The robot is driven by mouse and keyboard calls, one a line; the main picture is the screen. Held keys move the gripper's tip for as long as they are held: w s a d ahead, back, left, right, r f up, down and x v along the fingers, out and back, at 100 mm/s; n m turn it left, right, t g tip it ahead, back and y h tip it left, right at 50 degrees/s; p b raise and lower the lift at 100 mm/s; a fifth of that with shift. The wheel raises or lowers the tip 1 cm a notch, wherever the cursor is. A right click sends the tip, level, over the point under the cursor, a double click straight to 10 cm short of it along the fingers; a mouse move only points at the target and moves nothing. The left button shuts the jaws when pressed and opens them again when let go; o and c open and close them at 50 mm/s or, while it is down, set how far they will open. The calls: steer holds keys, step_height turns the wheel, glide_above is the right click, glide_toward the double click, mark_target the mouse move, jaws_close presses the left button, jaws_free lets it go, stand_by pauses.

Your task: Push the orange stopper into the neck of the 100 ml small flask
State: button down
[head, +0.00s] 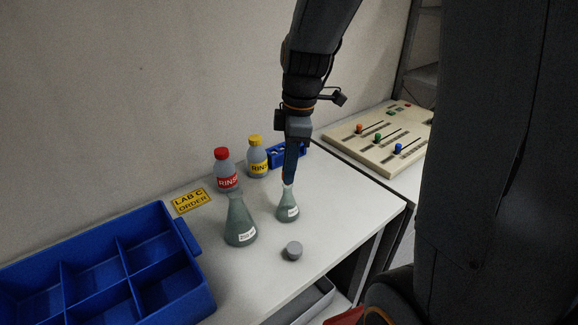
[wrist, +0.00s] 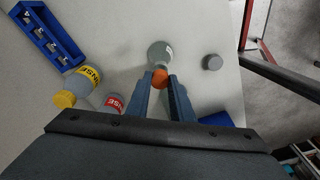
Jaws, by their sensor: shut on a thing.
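The small flask (head: 287,208) stands upright on the white table, right of a larger flask marked 250 (head: 240,222). It also shows in the wrist view (wrist: 159,52). My gripper (head: 287,181) points down at the small flask's mouth. In the wrist view my gripper (wrist: 160,80) is shut on the orange stopper (wrist: 160,77), which sits between the fingertips. The stopper is over or at the neck; I cannot tell whether it is inside it. The fingers hide most of it in the head view.
A grey stopper (head: 293,250) lies in front of the small flask. Red-capped (head: 223,170) and yellow-capped (head: 257,157) rinse bottles and a blue rack (head: 289,156) stand behind. A blue divided bin (head: 110,266) is at left, a slider panel (head: 376,138) at right.

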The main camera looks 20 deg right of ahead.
steer(key=shift+f, duration=0.8)
stand_by(0.9)
steer(key=c, duration=1)
jaws_free()
steer(key=shift+r, duration=0.15)
steer(key=shift+r+p, duration=2.8)
steer(key=shift+r, duration=0.6)
steer(key=shift+f, duration=0.1)
steer(key=s+f+m+b, duration=0.1)
steer(key=s+f+m, duration=0.2)
steer(key=m, duration=0.4)
steer(key=s+f+m+t+h+b, duration=0.1)
steer(key=s+f+m+b, duration=0.1)
steer(key=s+f+m, duration=0.2)
steer(key=shift+s+a+m, duration=0.2)
steer(key=shift+s+m, duration=1)
steer(key=shift+m, duration=0.7)
